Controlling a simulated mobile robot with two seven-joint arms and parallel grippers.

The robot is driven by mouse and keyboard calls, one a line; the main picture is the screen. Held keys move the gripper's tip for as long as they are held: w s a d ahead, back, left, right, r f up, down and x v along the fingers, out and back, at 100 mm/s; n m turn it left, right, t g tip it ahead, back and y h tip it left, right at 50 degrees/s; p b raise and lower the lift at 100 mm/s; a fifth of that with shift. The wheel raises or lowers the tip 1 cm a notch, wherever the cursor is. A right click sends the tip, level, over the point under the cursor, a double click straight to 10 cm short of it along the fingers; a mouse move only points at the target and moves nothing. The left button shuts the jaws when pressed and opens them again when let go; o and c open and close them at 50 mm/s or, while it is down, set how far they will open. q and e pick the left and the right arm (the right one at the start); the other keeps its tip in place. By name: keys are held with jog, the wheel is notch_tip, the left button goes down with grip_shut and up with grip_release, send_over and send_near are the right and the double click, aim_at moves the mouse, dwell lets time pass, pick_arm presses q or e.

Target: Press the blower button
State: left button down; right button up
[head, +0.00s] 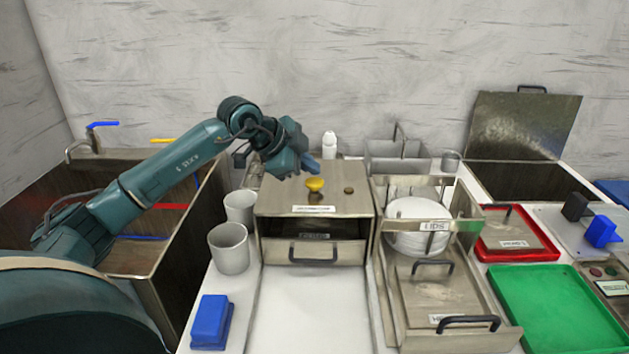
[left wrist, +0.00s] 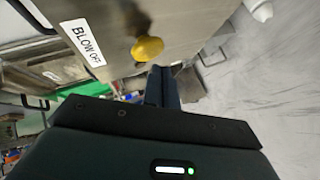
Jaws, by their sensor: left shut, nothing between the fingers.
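The yellow mushroom-shaped button (head: 315,184) stands on top of a metal box (head: 272,198) in the head view. It also shows in the left wrist view (left wrist: 147,48), beside a white label (left wrist: 83,42) reading "BLOW OFF". My left gripper (head: 312,164) is shut and empty, with its blue-grey fingertips just behind and above the button in the head view. In the left wrist view the fingertips (left wrist: 162,72) are close to the button; I cannot tell whether they touch it. My right gripper is not in view.
A small dark knob (head: 349,190) sits right of the button. A white bottle (head: 329,145) stands behind the box. Two grey cups (head: 229,249) stand left of it, and a blue block (head: 211,322) lies in front. A rack with white plates (head: 405,239) is to the right.

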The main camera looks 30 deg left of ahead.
aim_at(310, 182)
pick_arm(q)
jog(key=shift+f, duration=0.15)
dwell(0.3)
jog(key=shift+f, duration=0.3)
jog(key=shift+f+b, duration=0.6)
dwell(0.5)
jog(key=shift+r, duration=0.1)
jog(key=shift+r+p, duration=0.85)
jog(key=shift+r, duration=0.05)
jog(key=shift+r, duration=0.1)
notch_tip(310, 182, up, 5)
jog(key=p, duration=0.4)
dwell(0.6)
